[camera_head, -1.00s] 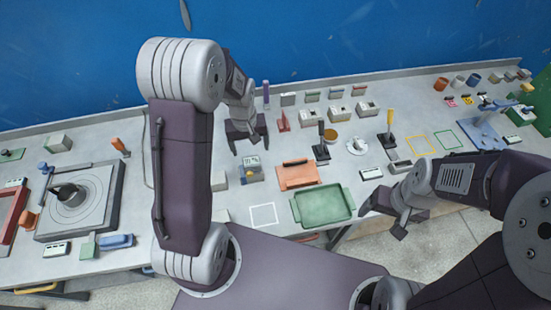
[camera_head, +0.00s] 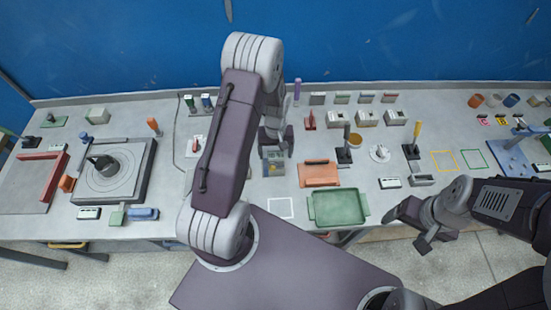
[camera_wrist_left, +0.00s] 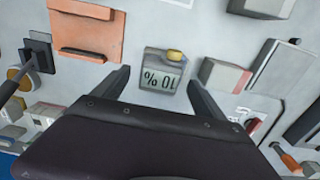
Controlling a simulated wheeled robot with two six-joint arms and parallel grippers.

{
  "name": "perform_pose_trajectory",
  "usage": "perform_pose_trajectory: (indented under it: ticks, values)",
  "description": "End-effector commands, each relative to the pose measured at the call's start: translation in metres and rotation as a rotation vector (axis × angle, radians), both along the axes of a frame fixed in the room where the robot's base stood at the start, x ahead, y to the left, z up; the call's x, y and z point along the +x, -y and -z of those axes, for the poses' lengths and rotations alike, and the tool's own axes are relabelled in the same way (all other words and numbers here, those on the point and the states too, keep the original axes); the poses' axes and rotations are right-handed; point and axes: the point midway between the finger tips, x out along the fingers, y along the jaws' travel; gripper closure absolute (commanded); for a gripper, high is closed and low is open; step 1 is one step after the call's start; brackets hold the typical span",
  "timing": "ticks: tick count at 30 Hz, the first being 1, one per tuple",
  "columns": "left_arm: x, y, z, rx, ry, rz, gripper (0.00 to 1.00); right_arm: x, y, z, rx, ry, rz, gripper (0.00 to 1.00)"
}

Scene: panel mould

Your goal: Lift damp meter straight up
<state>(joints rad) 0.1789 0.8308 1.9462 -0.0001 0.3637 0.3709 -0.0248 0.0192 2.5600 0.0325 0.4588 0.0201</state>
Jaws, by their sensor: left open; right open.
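The damp meter (camera_head: 272,163) is a small grey box with a yellow knob and a "10 %" display, standing on the bench left of the orange tray. In the left wrist view the meter (camera_wrist_left: 163,72) sits between and just beyond the fingertips. My left gripper (camera_head: 276,145) is open and empty above and behind the meter, with a finger to each side. I cannot tell whether the fingers touch it. My right gripper (camera_head: 410,228) is open and empty at the front edge of the bench, far right of the meter.
An orange tray (camera_head: 319,183) and a green tray (camera_head: 338,207) lie right of the meter. A white outlined square (camera_head: 280,208) marks clear bench in front of it. A turntable (camera_head: 112,170) stands at the left. Several small boxes line the back.

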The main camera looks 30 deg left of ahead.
Motion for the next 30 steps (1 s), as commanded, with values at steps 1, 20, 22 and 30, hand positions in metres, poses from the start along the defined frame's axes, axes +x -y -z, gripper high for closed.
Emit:
perform_pose_trajectory:
  ticks: [1, 20, 22, 30]
  values:
    - [-0.001, 0.000, 0.005, -0.001, -0.008, 0.000, 0.18, 0.000, 0.000, -0.010, 0.000, 0.000, 0.000, 0.22]
    - [0.001, -0.001, 0.036, 0.000, 0.000, 0.000, 0.71, 0.000, 0.000, -0.014, 0.000, 0.000, 0.000, 0.22]
    - [0.001, -0.001, 0.036, 0.000, 0.000, 0.000, 0.91, 0.000, 0.000, -0.014, 0.000, 0.000, 0.000, 0.22]
    - [0.001, -0.001, 0.035, 0.001, 0.001, 0.000, 1.00, 0.000, 0.000, -0.014, 0.000, 0.000, 0.000, 0.22]
